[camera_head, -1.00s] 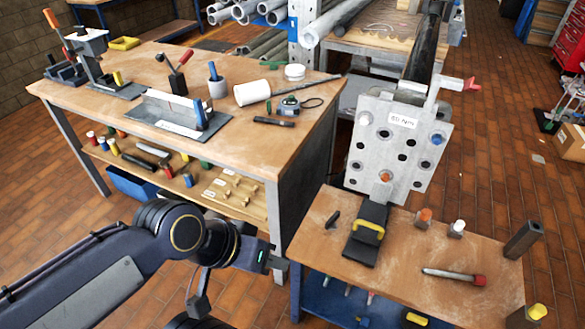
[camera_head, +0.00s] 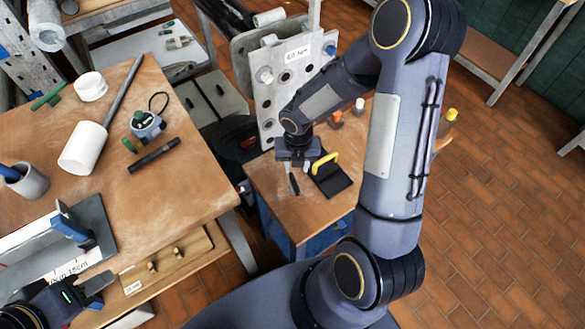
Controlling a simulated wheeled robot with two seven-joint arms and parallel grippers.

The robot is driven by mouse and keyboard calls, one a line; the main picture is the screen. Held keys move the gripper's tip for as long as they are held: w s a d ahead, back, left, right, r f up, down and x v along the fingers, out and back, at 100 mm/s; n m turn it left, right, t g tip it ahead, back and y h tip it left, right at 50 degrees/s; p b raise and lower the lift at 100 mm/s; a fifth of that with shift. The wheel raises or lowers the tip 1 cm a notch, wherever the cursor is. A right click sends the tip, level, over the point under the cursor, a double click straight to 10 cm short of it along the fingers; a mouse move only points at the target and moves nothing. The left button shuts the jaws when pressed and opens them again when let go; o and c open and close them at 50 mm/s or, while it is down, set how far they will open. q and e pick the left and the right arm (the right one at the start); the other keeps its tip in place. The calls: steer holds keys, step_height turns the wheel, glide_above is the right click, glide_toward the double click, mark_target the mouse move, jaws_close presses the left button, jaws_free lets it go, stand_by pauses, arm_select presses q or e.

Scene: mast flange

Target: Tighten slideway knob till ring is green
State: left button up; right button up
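The slideway (camera_head: 30,243) is a pale rail with a scale strip marked 15cm, on a dark base at the left of the workbench. A blue, knob-like part (camera_head: 72,228) with a dark body sits at its right end. I cannot make out a ring or any green on it. My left gripper (camera_head: 98,284) is at the lower left, just below the slideway and apart from the blue part; its finger gap is not clear. My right gripper (camera_head: 292,181) points down over the small bench, near a small dark piece; whether it holds this is unclear.
A perforated metal plate (camera_head: 277,77) stands behind the small bench (camera_head: 270,186). A yellow-handled black tool (camera_head: 331,176) lies there.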

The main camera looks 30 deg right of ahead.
mark_target(294, 181)
steer(key=f+n, duration=0.2)
steer(key=f, duration=0.1)
steer(key=shift+w+a+n, duration=0.1)
steer(key=shift+a+n, duration=0.15)
steer(key=shift+n, duration=0.15)
steer(key=shift+f, duration=0.35)
steer(key=shift+f+b, duration=0.65)
steer(key=shift+b, duration=0.2)
step_height(294, 181, down, 5)
steer(key=b, duration=0.4)
steer(key=shift+b, duration=0.4)
jaws_close()
